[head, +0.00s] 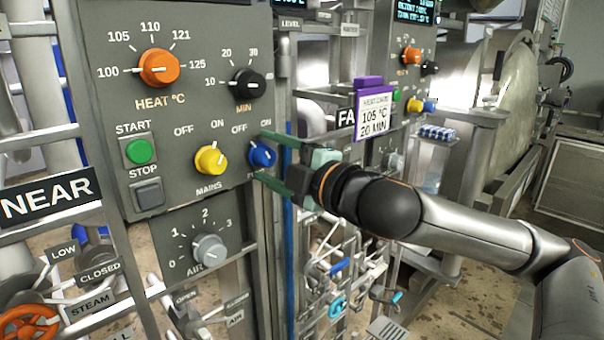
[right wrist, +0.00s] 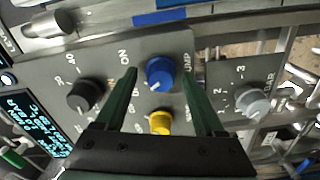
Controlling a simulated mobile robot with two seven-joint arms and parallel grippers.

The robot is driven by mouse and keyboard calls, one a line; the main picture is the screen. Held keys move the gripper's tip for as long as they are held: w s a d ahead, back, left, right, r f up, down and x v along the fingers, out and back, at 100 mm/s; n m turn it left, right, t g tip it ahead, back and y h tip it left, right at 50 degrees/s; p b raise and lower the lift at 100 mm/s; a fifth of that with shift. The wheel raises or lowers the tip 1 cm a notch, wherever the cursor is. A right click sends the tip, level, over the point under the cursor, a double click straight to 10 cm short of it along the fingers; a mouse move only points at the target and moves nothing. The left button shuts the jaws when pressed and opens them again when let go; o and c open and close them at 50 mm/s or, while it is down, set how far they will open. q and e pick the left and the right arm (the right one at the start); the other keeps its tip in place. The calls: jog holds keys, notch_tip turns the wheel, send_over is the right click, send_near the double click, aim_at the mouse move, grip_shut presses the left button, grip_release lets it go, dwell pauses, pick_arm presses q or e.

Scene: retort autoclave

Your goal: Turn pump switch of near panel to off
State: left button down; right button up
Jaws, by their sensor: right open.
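The near panel (head: 187,110) fills the left of the head view, beside the NEAR sign (head: 48,197). Its blue pump switch (head: 263,156) sits at the right edge, under OFF and ON labels. Its white mark points up and left, to the OFF side. The blue knob also shows in the right wrist view (right wrist: 160,72), its mark toward the lower left. My right gripper (head: 261,156) is open, its green fingers on either side of the knob, with small gaps visible in the wrist view (right wrist: 159,75). The PUMP label is partly hidden. My left gripper is out of view.
The yellow mains switch (head: 210,159) is close left of the blue knob. The grey air knob (head: 209,249) is below, and the black minute knob (head: 248,84) above. A far panel with a 105 °C card (head: 375,115) stands behind my right arm.

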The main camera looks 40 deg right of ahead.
pick_arm(q)
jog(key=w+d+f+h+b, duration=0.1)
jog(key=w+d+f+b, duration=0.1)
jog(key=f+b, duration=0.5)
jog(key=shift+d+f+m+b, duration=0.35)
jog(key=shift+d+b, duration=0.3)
jog(key=shift+b, duration=1.2)
pick_arm(e)
jog(key=s, duration=1.1)
jog(key=shift+s+d, duration=0.35)
jog(key=shift+d, duration=0.05)
jog(key=shift+s, duration=0.1)
